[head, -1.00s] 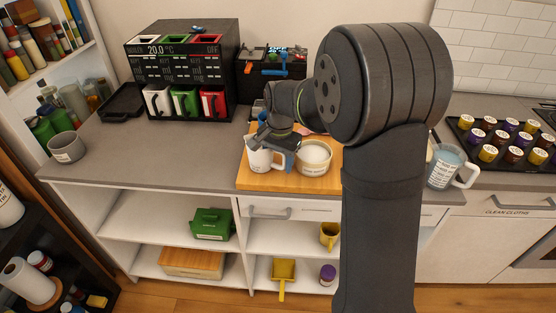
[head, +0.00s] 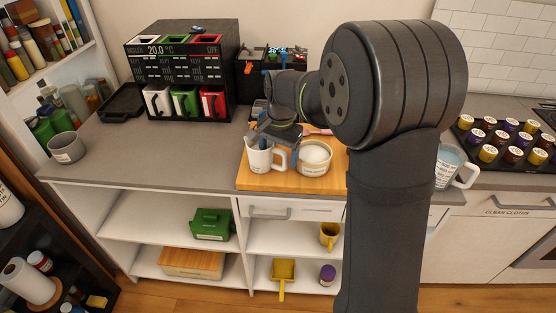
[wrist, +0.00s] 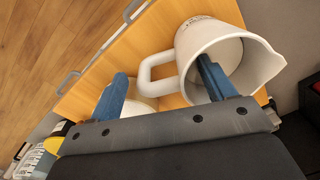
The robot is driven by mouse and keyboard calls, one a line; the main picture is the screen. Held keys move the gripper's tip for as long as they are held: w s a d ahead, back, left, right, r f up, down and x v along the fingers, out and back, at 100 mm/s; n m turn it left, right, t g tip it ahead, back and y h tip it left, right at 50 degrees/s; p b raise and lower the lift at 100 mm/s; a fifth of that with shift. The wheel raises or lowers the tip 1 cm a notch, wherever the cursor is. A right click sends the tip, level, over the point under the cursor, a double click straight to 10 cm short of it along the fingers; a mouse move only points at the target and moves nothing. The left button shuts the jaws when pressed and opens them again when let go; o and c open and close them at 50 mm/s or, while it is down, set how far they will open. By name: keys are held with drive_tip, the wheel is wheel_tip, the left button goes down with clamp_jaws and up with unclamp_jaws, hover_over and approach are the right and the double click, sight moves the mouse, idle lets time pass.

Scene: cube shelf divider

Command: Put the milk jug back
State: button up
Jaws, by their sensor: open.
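The white milk jug (head: 258,162) stands upright on the wooden board (head: 255,182), its handle towards the right in the head view. Dark print shows on its side. In the wrist view the jug (wrist: 220,28) shows its open mouth, its spout at the right and its handle at the left. My gripper (head: 278,144) is open above the jug's handle side. In the wrist view, my gripper (wrist: 161,66) has one blue finger at the jug's mouth, seemingly inside, and the other beyond the handle. The handle lies between them; I cannot tell whether either finger touches it.
A white bowl (head: 314,158) stands close to the jug's handle. A mug with pale blue contents (head: 455,170) is at the right, partly behind my arm. A grey cup (head: 66,147) is at the far left. The counter (head: 150,150) left of the board is clear.

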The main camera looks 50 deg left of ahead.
drive_tip(key=r, duration=0.9)
drive_tip(key=shift+w+d+r, duration=0.1)
drive_tip(key=shift+d+r, duration=0.05)
drive_tip(key=shift+d, duration=0.05)
drive_tip(key=shift+w, duration=0.1)
